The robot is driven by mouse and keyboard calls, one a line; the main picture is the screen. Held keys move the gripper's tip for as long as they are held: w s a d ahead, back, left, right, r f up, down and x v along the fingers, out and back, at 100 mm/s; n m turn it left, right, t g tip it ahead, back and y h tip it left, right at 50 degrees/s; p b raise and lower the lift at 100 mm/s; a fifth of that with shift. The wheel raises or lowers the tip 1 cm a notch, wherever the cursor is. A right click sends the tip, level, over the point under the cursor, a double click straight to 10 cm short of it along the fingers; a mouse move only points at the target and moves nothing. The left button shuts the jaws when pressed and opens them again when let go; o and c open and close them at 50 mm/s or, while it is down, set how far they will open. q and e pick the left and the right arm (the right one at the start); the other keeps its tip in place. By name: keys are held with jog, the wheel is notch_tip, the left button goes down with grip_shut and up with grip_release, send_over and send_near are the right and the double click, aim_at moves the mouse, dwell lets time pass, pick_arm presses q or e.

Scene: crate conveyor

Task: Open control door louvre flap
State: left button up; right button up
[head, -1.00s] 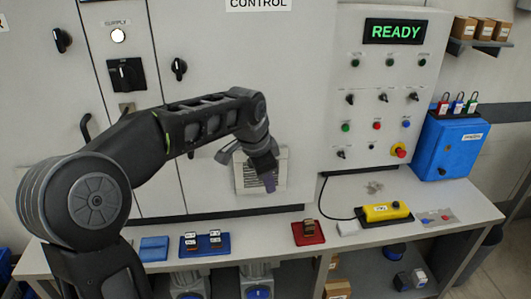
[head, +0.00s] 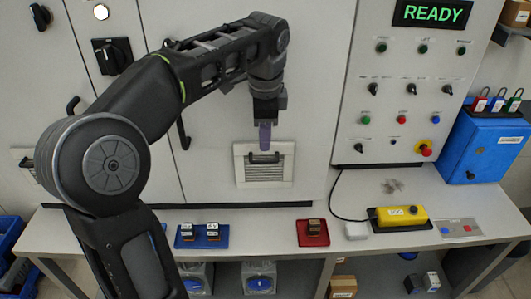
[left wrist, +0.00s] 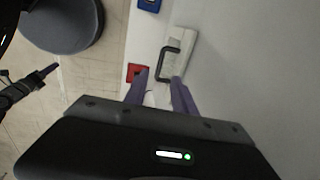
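The louvre flap (head: 265,175) is a small white framed panel with grey slats, low on the control door (head: 225,130). It looks closed, and a dark bar handle (head: 284,156) crosses its upper part. My left gripper (head: 264,148) points down just above the handle, with its purple fingers partly in front of it. In the left wrist view the two fingers (left wrist: 160,78) stand apart with nothing held between them. The dark handle (left wrist: 168,52) and the pale flap (left wrist: 184,56) show beyond the tips. Contact cannot be told. My right gripper is not in view.
The bench below holds a blue tray (head: 187,243), a red tray (head: 312,240) with a block, and a yellow pendant (head: 402,216) with a cable. A switch panel (head: 395,140) stands at right, with a blue box (head: 485,145) beyond it.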

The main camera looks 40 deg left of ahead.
aim_at(264, 162)
pick_arm(q)
jog(key=f, duration=0.5)
jog(key=w+a+f, duration=0.1)
jog(key=f, duration=0.1)
jog(key=shift+f, duration=0.2)
jog(key=shift+c, duration=0.2)
grip_shut()
dwell(1.0)
